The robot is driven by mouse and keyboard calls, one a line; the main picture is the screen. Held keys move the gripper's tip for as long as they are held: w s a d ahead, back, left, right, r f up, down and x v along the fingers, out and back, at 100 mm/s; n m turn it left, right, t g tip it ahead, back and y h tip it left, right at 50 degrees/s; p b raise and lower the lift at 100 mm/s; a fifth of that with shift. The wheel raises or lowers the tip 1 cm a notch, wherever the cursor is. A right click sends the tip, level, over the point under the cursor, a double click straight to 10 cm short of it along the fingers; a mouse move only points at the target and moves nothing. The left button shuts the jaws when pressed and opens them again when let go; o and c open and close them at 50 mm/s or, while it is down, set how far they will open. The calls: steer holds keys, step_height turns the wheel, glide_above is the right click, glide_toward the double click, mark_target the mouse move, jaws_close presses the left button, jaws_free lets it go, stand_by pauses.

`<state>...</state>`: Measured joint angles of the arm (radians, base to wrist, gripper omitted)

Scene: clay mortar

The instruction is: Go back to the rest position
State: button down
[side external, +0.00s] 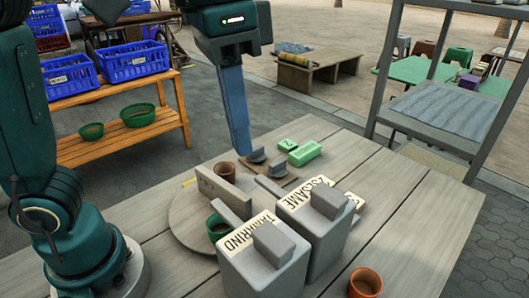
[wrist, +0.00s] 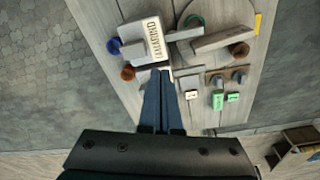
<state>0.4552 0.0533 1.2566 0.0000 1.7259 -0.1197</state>
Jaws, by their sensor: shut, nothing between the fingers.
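My gripper (side external: 239,152) is shut and empty. Its long blue fingers point down, with the tips above the wooden table (side external: 403,215), near the small brown board with grey pieces (side external: 290,181). Whether the tips touch anything cannot be told. In the wrist view the fingers (wrist: 161,73) lie side by side, their tips overlapping the picture of the table near the TAMARIND box (wrist: 152,38). In the side view the grey TAMARIND box (side external: 262,262) and SESAME box (side external: 318,232) stand at the table's front.
A terracotta cup (side external: 225,171), a green cup (side external: 217,229) and a round board (side external: 183,218) are on the table. Another terracotta cup (side external: 364,284) stands front right. Green blocks (side external: 305,154) lie behind. A grey shelf (side external: 440,110) rises at the right; blue crates (side external: 133,61) sit on a bench.

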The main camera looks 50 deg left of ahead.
steer(key=s+a+f+n+t, duration=0.3)
steer(key=s+a+f+t, duration=0.1)
steer(key=a+f, duration=0.6)
steer(key=shift+f+n+t+y, duration=0.15)
steer(key=shift+n+t+y, duration=0.15)
steer(key=shift+n, duration=0.1)
